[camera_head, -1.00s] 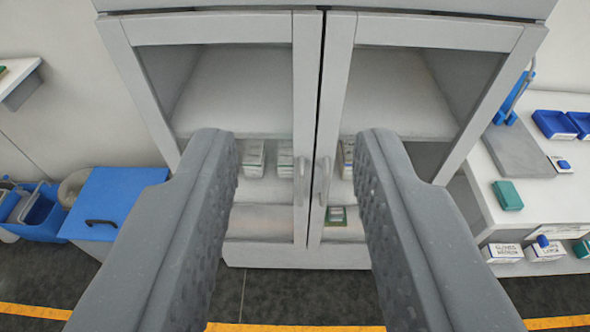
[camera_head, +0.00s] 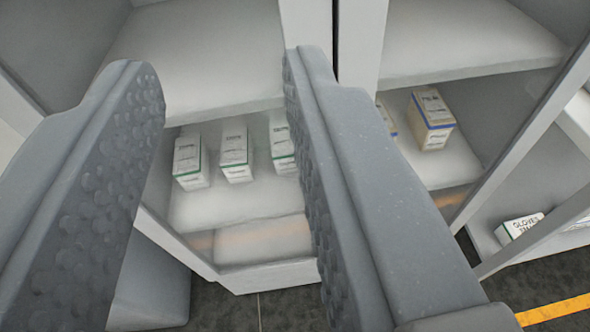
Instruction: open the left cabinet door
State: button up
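The left cabinet door (camera_head: 306,20) shows as a pale frame around a clear pane, through which shelves are seen. Its right upright runs down behind my right finger, beside a dark narrow gap that parts it from the right door (camera_head: 362,30). The door looks closed. Its handle is not visible; my right finger covers that area. My gripper (camera_head: 222,70) is open, with nothing between its two grey textured fingers. The fingers lie across the left door in the picture; I cannot tell whether they touch it.
Behind the left pane, white boxes with green edges (camera_head: 235,152) stand on a shelf. A blue-edged box (camera_head: 432,118) stands behind the right door. A gloves box (camera_head: 518,226) is at the right. Dark floor with a yellow line (camera_head: 555,311) shows below.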

jog(key=w+d+f+m+t+h+b, duration=0.1)
jog(key=w+f+h+b, duration=0.1)
jog(key=f, duration=1.3)
jog(key=w+d+f+h+b, duration=0.1)
jog(key=w+f+h, duration=0.1)
jog(key=f, duration=1.4)
jog(key=b+x, duration=0.1)
jog(key=x, duration=0.3)
jog(key=b+x, duration=0.1)
jog(key=x, duration=0.4)
jog(key=b+x, duration=0.1)
jog(key=x, duration=0.4)
jog(key=shift+a+r, duration=0.1)
jog(key=shift+r, duration=0.15)
jog(key=shift+c, duration=0.3)
grip_shut()
